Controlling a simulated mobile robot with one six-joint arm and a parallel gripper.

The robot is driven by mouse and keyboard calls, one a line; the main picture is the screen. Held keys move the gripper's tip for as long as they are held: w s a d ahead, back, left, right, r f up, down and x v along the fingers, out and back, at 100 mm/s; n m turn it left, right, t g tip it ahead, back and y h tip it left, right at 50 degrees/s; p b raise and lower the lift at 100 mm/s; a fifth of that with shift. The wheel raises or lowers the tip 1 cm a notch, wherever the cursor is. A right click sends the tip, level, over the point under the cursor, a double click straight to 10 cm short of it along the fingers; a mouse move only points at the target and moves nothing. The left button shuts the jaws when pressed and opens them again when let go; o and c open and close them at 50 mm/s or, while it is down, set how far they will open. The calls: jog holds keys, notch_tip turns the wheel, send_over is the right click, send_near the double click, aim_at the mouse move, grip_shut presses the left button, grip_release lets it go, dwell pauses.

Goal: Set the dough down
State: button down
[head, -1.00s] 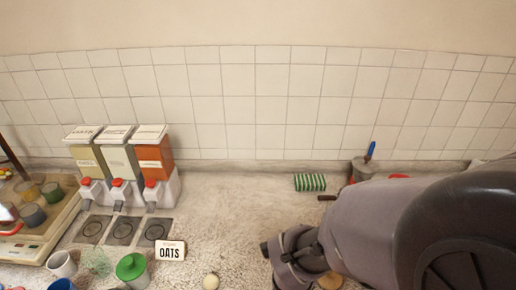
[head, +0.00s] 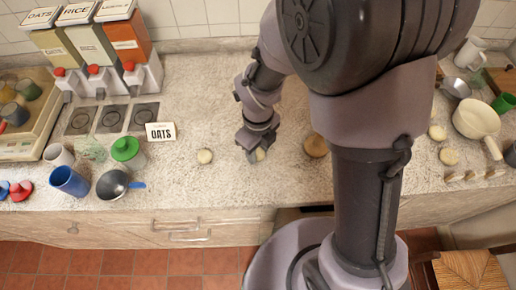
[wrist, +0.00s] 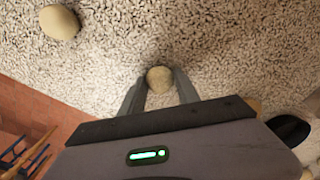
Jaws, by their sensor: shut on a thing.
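My gripper (wrist: 160,78) is shut on a pale, round ball of dough (wrist: 160,80), which shows between the two fingertips in the wrist view. In the head view my gripper (head: 254,153) points down over the speckled counter (head: 225,190), and a bit of the held dough (head: 260,155) shows at its tip. The dough is at or just above the counter; I cannot tell whether it touches. Another pale dough ball (head: 205,156) lies on the counter to the left of the gripper, and a similar ball shows in the wrist view (wrist: 60,22).
More pale pieces (head: 448,156) and a cream pan (head: 477,118) are right. The counter's front edge is near.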

jog(key=c, duration=0.9)
grip_release()
notch_tip(320, 180, up, 12)
jog(key=p, duration=0.5)
notch_tip(320, 180, up, 12)
jog(key=n+t+y, duration=0.2)
jog(key=n+t, duration=0.1)
jog(key=n, duration=0.9)
send_over(258, 155)
jog(key=s+d, duration=0.5)
jog(key=s, duration=0.1)
jog(key=s+r+n+t, duration=0.1)
jog(key=n, duration=0.2)
jog(key=s+d+r+n+t, duration=0.1)
jog(key=s+n, duration=0.1)
jog(key=n, duration=0.2)
jog(key=s+r+n, duration=0.1)
jog(key=s+n, duration=0.1)
jog(key=n, duration=0.2)
jog(key=shift+s+d+r+t, duration=0.25)
jog(key=shift+d+r+t, duration=0.05)
jog(key=shift+d+t, duration=0.1)
